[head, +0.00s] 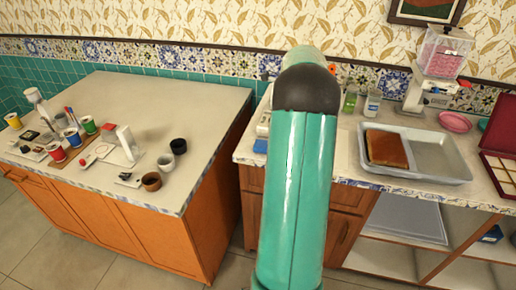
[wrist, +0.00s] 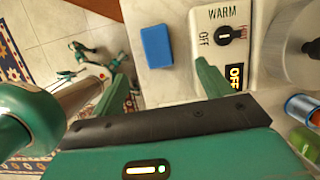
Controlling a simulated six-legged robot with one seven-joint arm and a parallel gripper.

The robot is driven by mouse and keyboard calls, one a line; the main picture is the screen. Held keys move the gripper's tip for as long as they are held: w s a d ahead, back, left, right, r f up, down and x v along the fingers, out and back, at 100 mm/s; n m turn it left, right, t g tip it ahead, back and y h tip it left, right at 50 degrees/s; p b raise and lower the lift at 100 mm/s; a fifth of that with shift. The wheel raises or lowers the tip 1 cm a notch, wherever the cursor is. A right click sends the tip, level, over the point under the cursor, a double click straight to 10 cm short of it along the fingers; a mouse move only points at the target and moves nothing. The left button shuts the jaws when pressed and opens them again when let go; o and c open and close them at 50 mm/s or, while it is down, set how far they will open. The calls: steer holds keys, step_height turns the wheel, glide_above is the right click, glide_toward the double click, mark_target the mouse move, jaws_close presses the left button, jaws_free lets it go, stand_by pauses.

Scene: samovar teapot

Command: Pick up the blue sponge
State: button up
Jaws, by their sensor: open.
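The blue sponge (wrist: 156,46) lies flat on the pale counter in the wrist view, close to the counter's left edge. In the head view, a small part of the blue sponge (head: 260,146) shows just left of my arm. My gripper (wrist: 162,68) is open and empty in the wrist view. Its two green fingers are spread, and the sponge lies beyond their tips, between their lines. I cannot tell how high the fingers are above the counter. In the head view my arm hides the gripper.
A white appliance with a WARM/OFF dial (wrist: 232,38) stands close right of the sponge. Jars (wrist: 302,108) are at the far right. In the head view, a tray with a brown slab (head: 387,149) sits right of my arm, and a cluttered island (head: 165,95) stands left.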

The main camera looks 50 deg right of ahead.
glide_above(264, 144)
steer(key=s+d, duration=0.2)
step_height(264, 144, down, 6)
steer(key=shift+a+f, duration=0.1)
steer(key=x, duration=0.6)
steer(key=shift+s+a, duration=0.15)
steer(key=shift+a, duration=0.25)
steer(key=c, duration=1.1)
steer(key=shift+o, duration=0.2)
steer(key=shift+r, duration=0.7)
steer(key=shift+v, duration=1.2)
steer(key=s+a+r, duration=0.7)
steer(key=s+r, duration=0.2)
steer(key=s, duration=0.2)
steer(key=shift+s+r, duration=0.25)
steer(key=shift+s, duration=0.1)
